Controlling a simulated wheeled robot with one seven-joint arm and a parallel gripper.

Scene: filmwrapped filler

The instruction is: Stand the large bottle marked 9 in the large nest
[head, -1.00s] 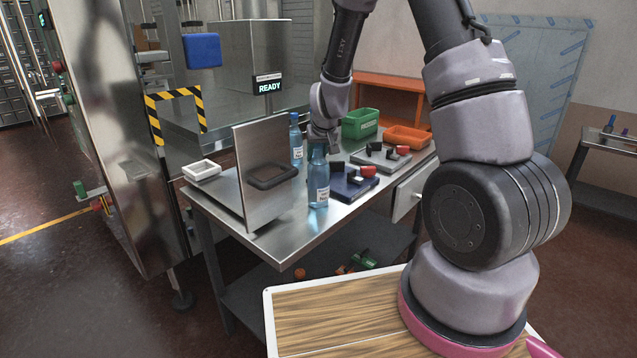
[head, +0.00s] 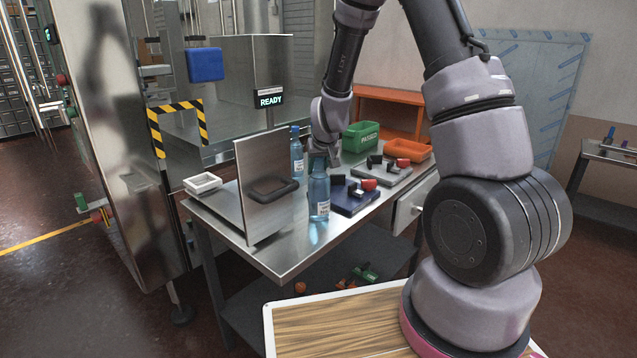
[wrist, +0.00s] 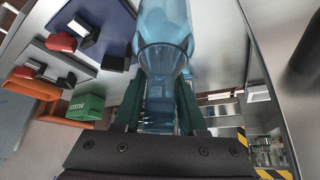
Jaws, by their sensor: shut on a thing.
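My gripper (head: 320,161) is shut on the neck of a translucent blue bottle (head: 319,198). The bottle is upright near the front of the steel table, left of the dark blue nest. I cannot tell whether its base touches the table. It has a white label, but the number is not readable. The wrist view shows the bottle (wrist: 163,35) between both fingers. The dark blue nest (head: 347,209) and a grey nest (head: 397,177) behind it each carry black and red blocks. A second blue bottle (head: 297,155) stands farther back, left of my gripper.
A white tray (head: 203,184) is at the table's left. A green bin (head: 362,137) and an orange bin (head: 407,149) are at the back.

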